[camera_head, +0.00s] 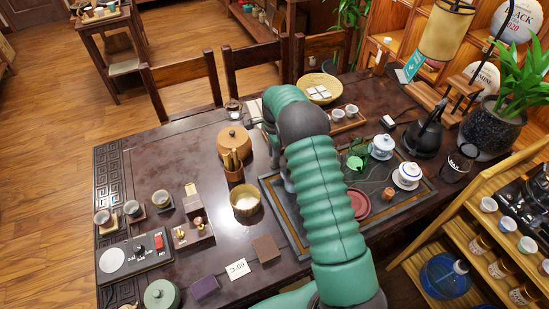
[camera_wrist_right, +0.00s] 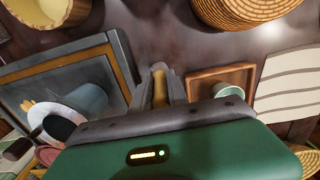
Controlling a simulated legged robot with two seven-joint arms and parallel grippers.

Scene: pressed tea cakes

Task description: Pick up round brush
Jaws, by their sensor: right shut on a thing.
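In the wrist view, my right gripper (camera_wrist_right: 160,88) is shut on a slim tan piece (camera_wrist_right: 160,90) between its fingertips. It looks like the handle of the round brush, but most of it is hidden, so I cannot tell its full shape or whether it touches the table. In the head view, my green right arm covers the table's middle, and only grey parts of its hand show beside the arm. My left gripper is not in view.
A holder of wooden tools (camera_head: 234,172), a lidded round tan box (camera_head: 234,141) and a pale gold bowl (camera_head: 245,199) stand left of my arm. The dark tea tray (camera_head: 425,186), with white-and-blue lidded cups (camera_head: 407,174), lies right. Bare table shows at upper left.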

